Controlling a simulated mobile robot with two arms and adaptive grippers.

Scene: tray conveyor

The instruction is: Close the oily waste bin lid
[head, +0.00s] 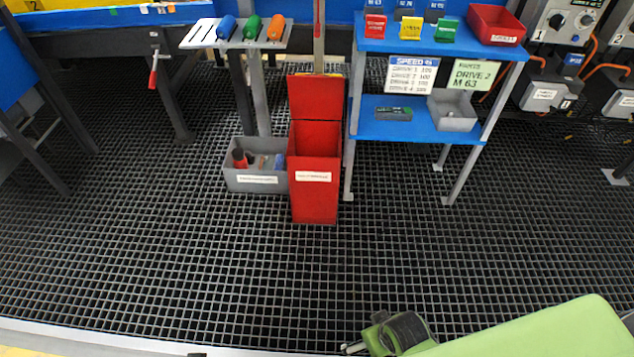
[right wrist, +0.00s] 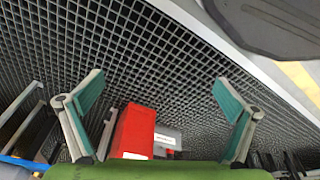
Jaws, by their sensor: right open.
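The red oily waste bin (head: 314,190) stands upright on the grating in the middle of the head view. Its red lid (head: 316,97) is raised, standing up at the back, and the bin's mouth is open. The bin also shows in the right wrist view (right wrist: 136,128), beyond my fingers. My right gripper (head: 355,347) is at the bottom of the head view, far in front of the bin and to its right. In the right wrist view my right gripper (right wrist: 158,92) has its two fingers wide apart with nothing between them. My left gripper is not in view.
A grey box (head: 240,181) with items stands against the bin's left side. A blue shelf stand (head: 415,131) with cards and trays is close on the right. A tool rack (head: 195,36) stands behind. The grating floor in front of the bin is clear.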

